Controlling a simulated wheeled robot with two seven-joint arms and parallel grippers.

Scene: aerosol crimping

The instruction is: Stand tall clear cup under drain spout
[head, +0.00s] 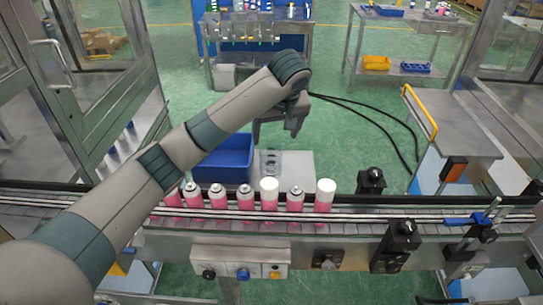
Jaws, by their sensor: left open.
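My left arm crosses the head view from the lower left. Its left gripper (277,130) is open and empty, pointing down above the far side of the conveyor. Below it is a grey surface (298,172) with small dark or see-through items (270,162) on it. They are too small to tell whether one is the tall clear cup. I cannot make out a drain spout. My right gripper is not in view.
Several pink cans (245,201) with white or silver tops stand on the conveyor (400,214) in front of the grey surface. A blue bin (225,160) is beside that surface. Black cables (375,118) lie on the green floor. A steel table (465,122) is at right.

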